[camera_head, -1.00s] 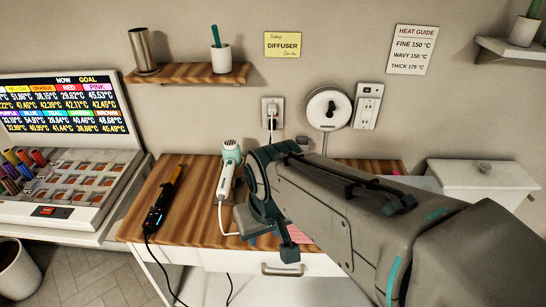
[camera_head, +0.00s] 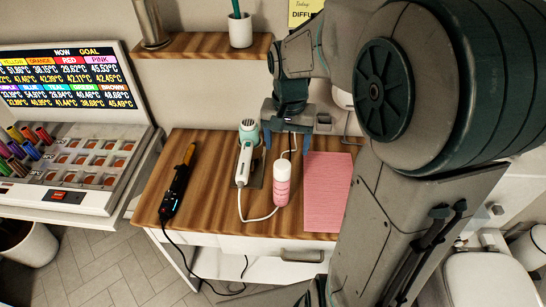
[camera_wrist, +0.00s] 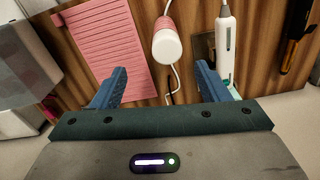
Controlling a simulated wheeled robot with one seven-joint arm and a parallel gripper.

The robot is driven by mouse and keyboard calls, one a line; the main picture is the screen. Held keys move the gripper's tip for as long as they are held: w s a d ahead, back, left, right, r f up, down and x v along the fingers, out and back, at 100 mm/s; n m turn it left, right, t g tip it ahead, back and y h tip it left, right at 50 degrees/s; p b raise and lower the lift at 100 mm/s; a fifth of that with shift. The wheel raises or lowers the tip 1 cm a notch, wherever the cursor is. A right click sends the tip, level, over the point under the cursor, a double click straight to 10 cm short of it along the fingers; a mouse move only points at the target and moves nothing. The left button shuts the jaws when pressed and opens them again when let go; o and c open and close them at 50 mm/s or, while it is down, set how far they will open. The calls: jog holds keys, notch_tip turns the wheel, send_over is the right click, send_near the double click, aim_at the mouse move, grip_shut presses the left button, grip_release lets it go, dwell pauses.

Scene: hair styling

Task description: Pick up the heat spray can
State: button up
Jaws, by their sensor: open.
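The heat spray can (camera_head: 282,184) is a small pink cylinder with a white cap, standing on the wooden table between the white hair tool and the pink mat. My gripper (camera_head: 287,141) is open and empty, with its blue fingers pointing down behind and above the can in the head view. In the wrist view the can (camera_wrist: 167,42) shows white cap towards the camera. It lies beyond the open fingers of my gripper (camera_wrist: 158,86), roughly in line with the gap between them, and is not between the fingertips.
A white and teal hair tool (camera_head: 244,163) stands close left of the can, its white cord curving around the can's base. A black hot tool (camera_head: 178,186) lies further left. A ribbed pink mat (camera_head: 327,192) lies close right. A shelf (camera_head: 215,49) hangs behind.

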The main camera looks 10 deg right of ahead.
aim_at(285, 165)
jog(key=f, duration=0.8)
jog(key=shift+w+f, duration=0.2)
jog(key=shift+f, duration=0.05)
jog(key=shift+w+a+f+p, duration=0.1)
jog(key=shift+a+f+p, duration=0.1)
jog(key=shift+f, duration=1.15)
jog(key=shift+w+a+f+p, duration=0.1)
jog(key=shift+a+f+p, duration=0.1)
jog(key=shift+f, duration=1.15)
jog(key=shift+c, duration=0.3)
jog(key=c, duration=1.1)
jog(key=shift+r, duration=0.1)
jog(key=shift+c, duration=0.2)
